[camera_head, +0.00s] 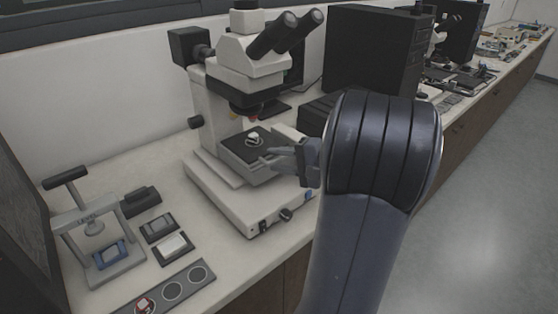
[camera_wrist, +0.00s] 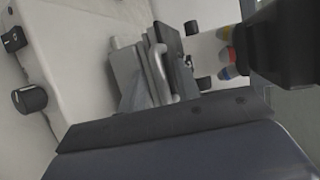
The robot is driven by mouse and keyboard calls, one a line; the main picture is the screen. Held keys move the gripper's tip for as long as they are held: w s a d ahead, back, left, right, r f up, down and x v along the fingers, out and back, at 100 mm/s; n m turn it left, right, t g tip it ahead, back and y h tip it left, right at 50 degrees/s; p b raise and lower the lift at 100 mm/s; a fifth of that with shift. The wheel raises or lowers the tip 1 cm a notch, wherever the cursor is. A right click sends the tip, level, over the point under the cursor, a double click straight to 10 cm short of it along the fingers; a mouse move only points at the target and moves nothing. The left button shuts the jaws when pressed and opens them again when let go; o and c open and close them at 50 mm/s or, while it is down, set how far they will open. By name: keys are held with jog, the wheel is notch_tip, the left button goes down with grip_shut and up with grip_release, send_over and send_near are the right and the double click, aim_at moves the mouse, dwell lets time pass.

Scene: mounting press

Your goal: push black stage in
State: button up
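The black stage (camera_head: 237,152) is a dark flat plate on the white microscope, below the objectives, with a small pale round piece (camera_head: 254,139) on top. In the wrist view the stage (camera_wrist: 168,36) is a dark slab seen edge-on, turned on its side. My gripper (camera_head: 277,153) is at the stage's front right edge, its grey fingers very close to it. I cannot tell whether they touch. In the wrist view my gripper (camera_wrist: 135,88) shows as grey wedges beside the stage. The finger gap is not clear, and my wrist hides part of the view.
Objectives with coloured rings (camera_wrist: 228,52) hang close to the stage. A mounting press (camera_head: 97,235), small trays (camera_head: 172,248) and a strip with round recesses (camera_head: 172,292) stand left. A black computer (camera_head: 372,55) stands behind.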

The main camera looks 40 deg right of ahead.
jog(key=v, duration=1)
jog(key=shift+s+b, duration=0.25)
jog(key=shift+b, duration=0.1)
jog(key=shift+w, duration=0.1)
jog(key=p+x, duration=0.1)
jog(key=x, duration=1)
jog(key=shift+r, duration=0.15)
jog(key=shift+s+d, duration=0.15)
jog(key=shift+s, duration=0.4)
jog(key=shift+s+d, duration=0.15)
jog(key=shift+s, duration=0.45)
jog(key=shift+w, duration=0.1)
